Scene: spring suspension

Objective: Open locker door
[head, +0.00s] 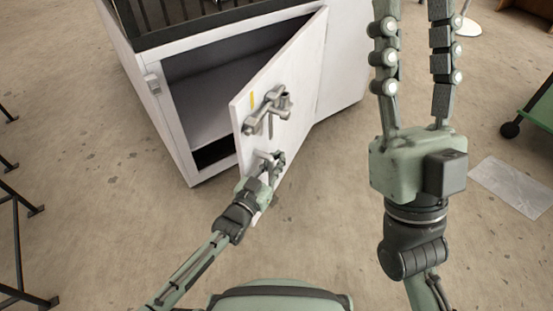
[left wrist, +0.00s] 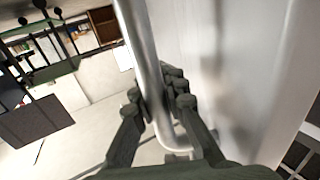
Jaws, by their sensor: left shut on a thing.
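The white locker (head: 345,60) stands at the top centre of the head view. Its door (head: 300,75) is swung partly open, hinged on the right, showing the dark interior and a grey floor panel (head: 215,105). A metal latch (head: 267,108) with a yellow mark above it sits on the door's face. My left gripper (head: 268,163) is at the lower part of the door, shut on its handle. In the left wrist view the handle (left wrist: 143,45) is a shiny metal bar between the fingers (left wrist: 157,98). My right gripper (head: 414,60) is raised at the right, fingers apart and empty.
Dark metal frames (head: 18,235) stand along the left edge. A green wheeled cart (head: 540,108) and a pale flat sheet (head: 512,186) are at the right. The concrete floor around the door's free edge is clear.

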